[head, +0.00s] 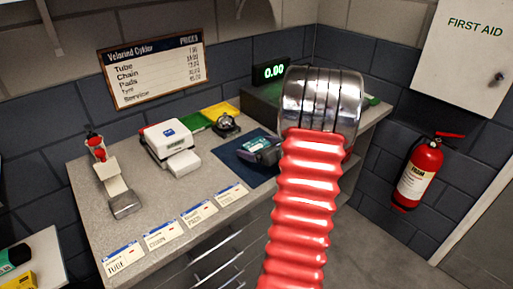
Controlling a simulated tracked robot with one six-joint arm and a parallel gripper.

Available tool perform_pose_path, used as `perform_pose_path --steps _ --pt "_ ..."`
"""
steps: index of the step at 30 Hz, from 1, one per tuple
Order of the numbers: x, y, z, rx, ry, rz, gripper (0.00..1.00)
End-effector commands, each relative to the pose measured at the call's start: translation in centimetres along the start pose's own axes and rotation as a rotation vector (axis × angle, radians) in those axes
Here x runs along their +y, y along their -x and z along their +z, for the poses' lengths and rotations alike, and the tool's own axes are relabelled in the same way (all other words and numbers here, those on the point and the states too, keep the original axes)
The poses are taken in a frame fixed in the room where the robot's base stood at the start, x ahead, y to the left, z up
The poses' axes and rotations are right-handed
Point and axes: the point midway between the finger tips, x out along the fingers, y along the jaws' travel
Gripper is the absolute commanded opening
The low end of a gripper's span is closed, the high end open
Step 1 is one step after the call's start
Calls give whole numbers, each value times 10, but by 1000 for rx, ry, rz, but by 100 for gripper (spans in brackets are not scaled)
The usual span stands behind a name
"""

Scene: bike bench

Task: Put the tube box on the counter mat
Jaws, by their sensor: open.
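A dark box with a teal top (258,142), which looks like the tube box, is at the dark blue counter mat (235,172). It appears to rest on the mat, though its underside is hard to see. Dark grey parts at its right front look like the fingers of my gripper (266,156). They are small, close against the box, and appear open around or beside it; I cannot tell whether they touch. My red ribbed arm with its silver joint hides the rest of the gripper and the mat's right side.
A white card terminal or scale (170,143), a bell (226,124) and green and yellow trays (220,113) stand left of the mat. Price cards (160,235) line the front edge. A red-topped stand (110,175) is further left. A fire extinguisher (418,173) hangs at right.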

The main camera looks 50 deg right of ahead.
Motion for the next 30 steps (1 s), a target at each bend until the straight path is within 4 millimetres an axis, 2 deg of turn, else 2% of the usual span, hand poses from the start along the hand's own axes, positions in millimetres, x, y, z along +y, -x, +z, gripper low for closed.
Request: perform_pose_path --steps 8,21,25,30 --pt "-1 31 1 -1 1 -3 94" --pt "-1 105 0 -1 1 -3 94" --pt "0 116 0 0 1 -1 94" --pt "0 120 0 0 0 0 94"
